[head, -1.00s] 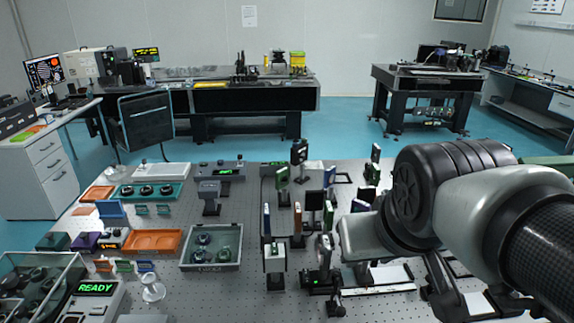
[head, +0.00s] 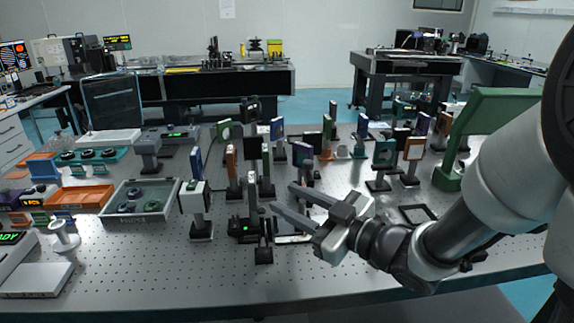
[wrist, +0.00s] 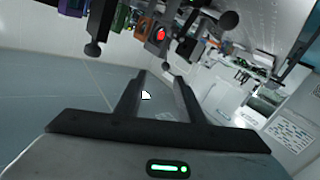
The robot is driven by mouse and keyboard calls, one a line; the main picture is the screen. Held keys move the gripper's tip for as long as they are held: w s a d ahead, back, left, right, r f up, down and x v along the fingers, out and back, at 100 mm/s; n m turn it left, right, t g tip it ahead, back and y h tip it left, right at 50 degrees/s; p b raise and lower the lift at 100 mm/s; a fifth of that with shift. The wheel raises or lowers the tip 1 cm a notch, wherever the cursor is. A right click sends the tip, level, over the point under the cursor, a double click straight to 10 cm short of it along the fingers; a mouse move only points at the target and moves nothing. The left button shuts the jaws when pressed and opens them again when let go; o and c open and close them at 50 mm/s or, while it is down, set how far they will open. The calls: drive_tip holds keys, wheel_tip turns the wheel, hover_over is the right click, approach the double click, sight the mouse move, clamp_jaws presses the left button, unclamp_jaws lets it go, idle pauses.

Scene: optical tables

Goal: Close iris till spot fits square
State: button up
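My gripper (head: 281,197) is open and empty in the head view, its two fingers pointing left toward a small mount with a green light (head: 245,226) near the front middle of the optical table (head: 320,275). This mount may carry the iris; its opening and lever cannot be made out. The fingertips are a little to its right, apparently not touching it. In the wrist view the fingers (wrist: 157,76) stand apart with nothing gripped. I cannot make out the light spot or the square in either view.
Several upright optics stand behind the gripper, including a teal mount (head: 385,153). A grey tray (head: 142,211) and a white-headed post (head: 195,197) are left. The table's front strip is mostly clear.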

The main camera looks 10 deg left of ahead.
sight(240, 180)
drive_tip(key=shift+y, duration=0.5)
drive_tip(key=b+x, duration=0.1)
drive_tip(key=x, duration=1)
drive_tip(key=s+b+x, duration=0.1)
drive_tip(key=x, duration=0.5)
drive_tip(key=shift+s+a+f+b, duration=0.1)
drive_tip(key=shift+a+f+b, duration=0.15)
drive_tip(key=shift+a+b, duration=0.1)
drive_tip(key=shift+c, duration=0.3)
clamp_jaws()
